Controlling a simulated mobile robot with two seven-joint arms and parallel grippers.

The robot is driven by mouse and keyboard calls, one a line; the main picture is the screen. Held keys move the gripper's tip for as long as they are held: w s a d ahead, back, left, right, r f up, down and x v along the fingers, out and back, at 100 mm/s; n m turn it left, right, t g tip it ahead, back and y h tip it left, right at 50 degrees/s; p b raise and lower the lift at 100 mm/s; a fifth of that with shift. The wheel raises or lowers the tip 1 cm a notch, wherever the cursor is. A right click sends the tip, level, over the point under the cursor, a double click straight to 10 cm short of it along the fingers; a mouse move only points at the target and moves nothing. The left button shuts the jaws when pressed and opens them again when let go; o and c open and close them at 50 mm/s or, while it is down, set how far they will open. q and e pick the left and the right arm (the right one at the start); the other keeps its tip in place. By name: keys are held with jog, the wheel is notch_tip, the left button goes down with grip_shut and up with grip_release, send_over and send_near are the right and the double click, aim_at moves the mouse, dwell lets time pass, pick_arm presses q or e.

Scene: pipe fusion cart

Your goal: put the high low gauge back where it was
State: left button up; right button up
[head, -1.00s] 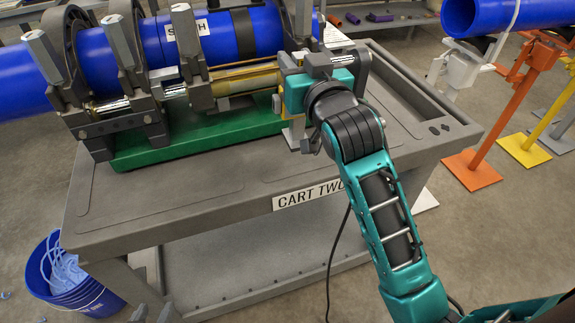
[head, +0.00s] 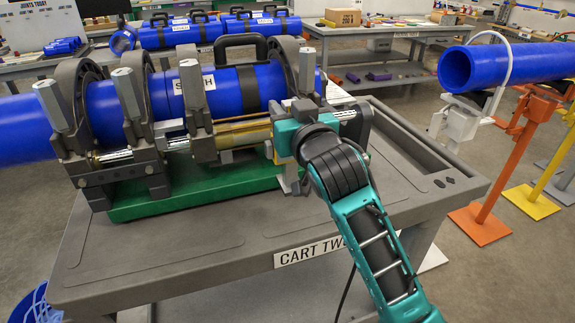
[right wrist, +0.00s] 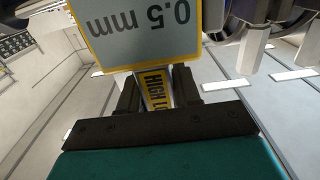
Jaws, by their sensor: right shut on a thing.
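The high low gauge (right wrist: 150,30) shows in the right wrist view as a grey plate with a yellow border, reading "0.5 mm" upside down. Its yellow labelled stem (right wrist: 156,90) is between the dark fingers of my right gripper (right wrist: 157,95), which is shut on it. In the head view my right gripper (head: 284,150) is in front of the right end of the pipe fusion machine (head: 200,140); its teal body hides most of the gauge. I cannot tell whether the gauge touches the machine. My left gripper is not in view now.
The machine's green base (head: 190,188) stands on the grey cart (head: 150,255) labelled "CART TWO"; the cart's front top is clear. A blue pipe (head: 510,64) lies on stands at the right. Tables with blue pipes (head: 180,36) are behind.

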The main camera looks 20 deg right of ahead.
aim_at(292, 164)
jog(key=shift+f+b, duration=0.85)
jog(key=shift+f, duration=4.05)
jog(key=o, duration=1.1)
jog(key=shift+f, duration=0.15)
jog(key=shift+s, duration=0.1)
